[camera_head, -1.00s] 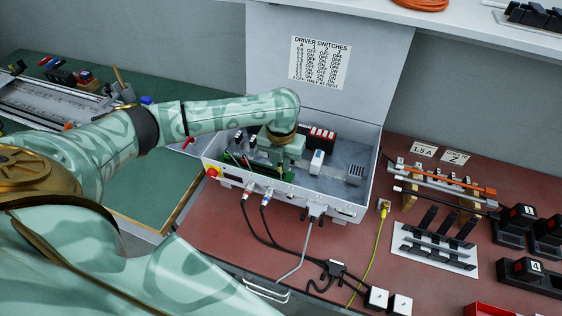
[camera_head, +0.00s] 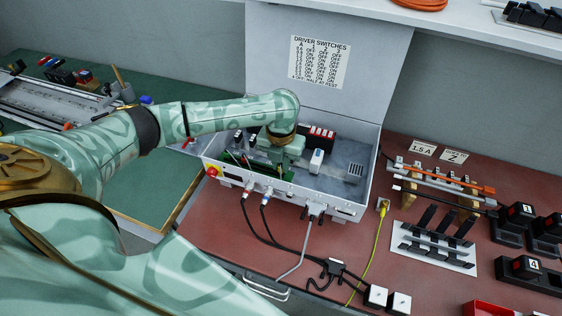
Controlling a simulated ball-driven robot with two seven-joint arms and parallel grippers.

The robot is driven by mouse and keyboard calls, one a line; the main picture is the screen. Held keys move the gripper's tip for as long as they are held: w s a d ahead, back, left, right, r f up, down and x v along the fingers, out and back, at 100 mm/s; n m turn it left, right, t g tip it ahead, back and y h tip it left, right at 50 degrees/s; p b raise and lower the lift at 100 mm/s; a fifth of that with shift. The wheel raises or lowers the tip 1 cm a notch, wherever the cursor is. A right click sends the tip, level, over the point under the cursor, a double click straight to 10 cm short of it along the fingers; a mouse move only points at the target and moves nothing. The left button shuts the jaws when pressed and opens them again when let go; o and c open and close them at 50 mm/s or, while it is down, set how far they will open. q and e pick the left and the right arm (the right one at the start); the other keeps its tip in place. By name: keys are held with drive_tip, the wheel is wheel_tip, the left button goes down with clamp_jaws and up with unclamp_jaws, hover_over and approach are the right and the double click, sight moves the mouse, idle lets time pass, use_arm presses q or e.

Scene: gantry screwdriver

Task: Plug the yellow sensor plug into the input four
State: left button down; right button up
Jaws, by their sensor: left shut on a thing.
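My left gripper (camera_head: 272,161) reaches down into the open grey control box (camera_head: 350,209), over the green circuit board (camera_head: 278,176). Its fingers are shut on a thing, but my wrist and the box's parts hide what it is. A yellow cable (camera_head: 376,245) runs across the red bench to a small pale block with a yellow end (camera_head: 383,204), right of the box. I cannot tell whether this is the sensor plug. The input sockets and their numbers are too small to read. My right gripper is not in view.
The box's raised lid carries a driver switches table (camera_head: 320,63). Dark and grey cables (camera_head: 300,255) hang from the box front. A black rack (camera_head: 436,246), a tool stand (camera_head: 440,185) and numbered black blocks (camera_head: 525,267) stand on the right. The red bench in front of the box is partly clear.

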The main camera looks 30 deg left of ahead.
sight(280, 167)
use_arm(q)
drive_tip(key=shift+f, duration=0.4)
idle(0.4)
drive_tip(key=c, duration=1.3)
unclamp_jaws()
drive_tip(key=shift+c, duration=0.2)
drive_tip(key=shift+r, duration=0.15)
drive_tip(key=shift+r+p, duration=2.65)
drive_tip(key=shift+p, duration=0.05)
drive_tip(key=shift+s+f, duration=0.1)
drive_tip(key=shift+f, duration=0.05)
